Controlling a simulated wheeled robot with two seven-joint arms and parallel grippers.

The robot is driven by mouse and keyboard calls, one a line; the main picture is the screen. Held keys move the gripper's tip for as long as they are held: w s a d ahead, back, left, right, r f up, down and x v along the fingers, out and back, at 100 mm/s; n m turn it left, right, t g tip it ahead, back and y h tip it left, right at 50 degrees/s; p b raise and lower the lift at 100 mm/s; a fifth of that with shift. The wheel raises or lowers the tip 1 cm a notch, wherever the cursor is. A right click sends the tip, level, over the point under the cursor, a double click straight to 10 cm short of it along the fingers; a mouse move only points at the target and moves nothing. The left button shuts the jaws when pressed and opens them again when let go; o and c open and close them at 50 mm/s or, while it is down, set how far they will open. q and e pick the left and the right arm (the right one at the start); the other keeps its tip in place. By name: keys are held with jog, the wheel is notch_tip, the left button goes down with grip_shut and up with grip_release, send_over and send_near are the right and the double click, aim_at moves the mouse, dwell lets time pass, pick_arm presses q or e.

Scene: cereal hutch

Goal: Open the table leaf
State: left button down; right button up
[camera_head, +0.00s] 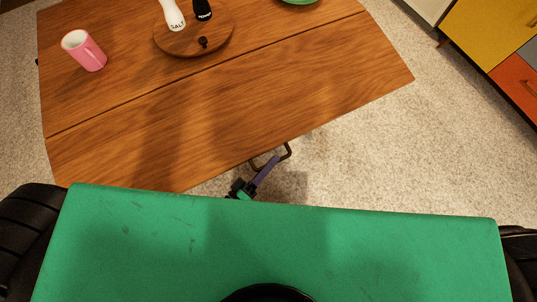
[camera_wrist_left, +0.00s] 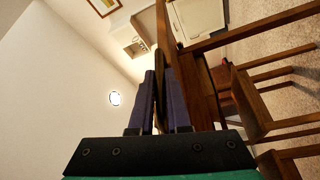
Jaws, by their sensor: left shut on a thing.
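The wooden table (camera_head: 250,22) fills the upper part of the head view. Its near leaf (camera_head: 230,105) lies beyond a dark seam and looks level with the top. A brown loop-shaped bar (camera_head: 287,149) sticks out from under the leaf's near edge. My left gripper (camera_head: 269,165) is at this bar, just off the leaf's edge. In the wrist view its purple fingers (camera_wrist_left: 161,80) are shut on a dark brown bar (camera_wrist_left: 160,58); the exact contact is partly hidden. My right gripper is not in view.
A pink mug (camera_head: 84,50) and a round wooden board (camera_head: 190,42) with salt and pepper shakers stand on the table, with a green dish (camera_head: 298,1) behind. Coloured cabinets (camera_head: 490,35) stand at the right. Wooden chairs (camera_wrist_left: 262,105) show in the wrist view. Carpet right of the table is clear.

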pick_arm(q)
jog(key=shift+n+y, duration=0.3)
jog(key=shift+n, duration=0.6)
notch_tip(320, 180, up, 6)
jog(key=p, duration=0.5)
jog(key=shift+s+d, duration=0.1)
jog(key=shift+s, duration=0.05)
jog(key=shift+r+p, duration=0.2)
jog(key=shift+p, duration=0.1)
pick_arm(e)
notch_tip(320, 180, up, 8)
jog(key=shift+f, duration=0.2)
pick_arm(q)
jog(key=shift+w+r, duration=0.1)
jog(key=shift+w, duration=0.1)
jog(key=c, duration=0.9)
grip_release()
jog(key=shift+s, duration=0.15)
